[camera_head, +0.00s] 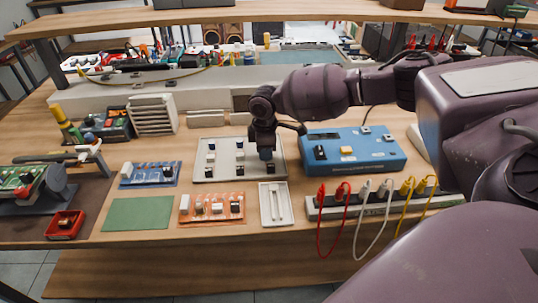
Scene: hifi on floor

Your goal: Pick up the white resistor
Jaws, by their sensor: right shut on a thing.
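My right gripper (265,147) reaches down over the right part of a light grey tray (227,174). It is shut on a small part that the fingers mostly hide, so I cannot tell its colour or kind for sure. Several small white and dark components (211,147) stand in the left part of the tray. A dark component (270,169) stands just below the gripper at the tray's right side. I cannot tell which part is the white resistor. My left gripper is not in view.
A blue box (385,158) stands right of the tray. In front are a small white tray (275,215), an orange board (212,218) with components, a green mat (139,214) and a power strip (395,203) with cables. A blue board (150,184) lies left.

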